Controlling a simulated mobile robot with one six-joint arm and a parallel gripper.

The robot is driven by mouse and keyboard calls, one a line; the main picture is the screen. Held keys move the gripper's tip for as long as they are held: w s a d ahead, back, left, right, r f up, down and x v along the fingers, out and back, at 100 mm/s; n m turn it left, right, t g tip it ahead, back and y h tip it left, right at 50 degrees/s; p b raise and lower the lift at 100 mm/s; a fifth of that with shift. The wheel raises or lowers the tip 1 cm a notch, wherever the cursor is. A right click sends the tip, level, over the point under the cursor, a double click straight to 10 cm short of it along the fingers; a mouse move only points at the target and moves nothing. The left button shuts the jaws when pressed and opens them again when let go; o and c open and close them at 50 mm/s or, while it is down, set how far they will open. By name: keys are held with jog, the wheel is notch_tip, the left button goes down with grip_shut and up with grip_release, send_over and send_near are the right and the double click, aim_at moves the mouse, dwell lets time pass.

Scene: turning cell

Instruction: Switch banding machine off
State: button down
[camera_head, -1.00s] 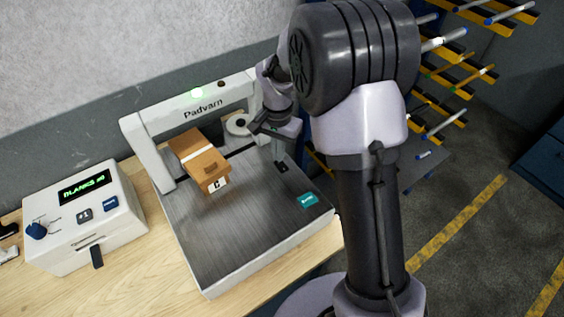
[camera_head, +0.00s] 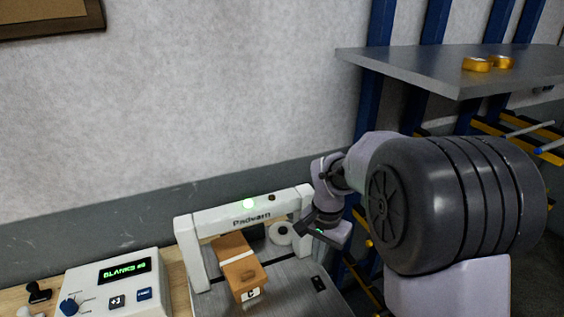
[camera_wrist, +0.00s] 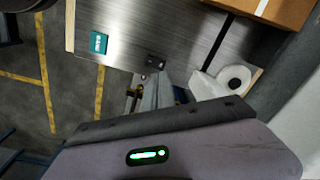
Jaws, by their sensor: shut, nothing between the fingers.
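The banding machine has a white arch (camera_head: 218,217) marked "Padvarn" over a brushed metal bed (camera_head: 285,284). A teal label or button (camera_wrist: 98,42) lies on the bed. My gripper (camera_head: 308,227) is shut and empty, beside the arch's right post.
A cardboard box (camera_head: 238,268) marked "C" stands under the arch, near a white tape roll (camera_wrist: 234,79). A control box (camera_head: 112,284) reading "BLANKS" is at left. A grey shelf (camera_head: 440,66) with yellow rolls overhangs the right.

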jog(key=s+a+r+n+t+y+b, duration=0.1)
jog(key=s+b, duration=0.4)
jog(key=s, duration=0.7)
jog(key=s+a+r+n+t+b, duration=0.1)
jog(key=s+t+b, duration=0.3)
jog(key=s, duration=0.7)
jog(key=shift+s+a+r+n+y+b, duration=0.4)
jog(key=shift+a+n+b, duration=0.2)
jog(key=shift+a+n, duration=0.2)
jog(key=w+d+r+n+g+p, duration=0.2)
jog(key=w+r+n+p, duration=0.4)
jog(key=w+n, duration=0.65)
jog(key=w+d+f+n+g+h+p, duration=0.1)
jog(key=w+f+n+p, duration=0.3)
jog(key=w+n, duration=0.6)
jog(key=d+n+g, duration=0.1)
jog(key=n, duration=0.2)
jog(key=shift+w+f+h, duration=0.15)
jog(key=shift+w+h, duration=0.05)
jog(key=shift+h, duration=0.1)
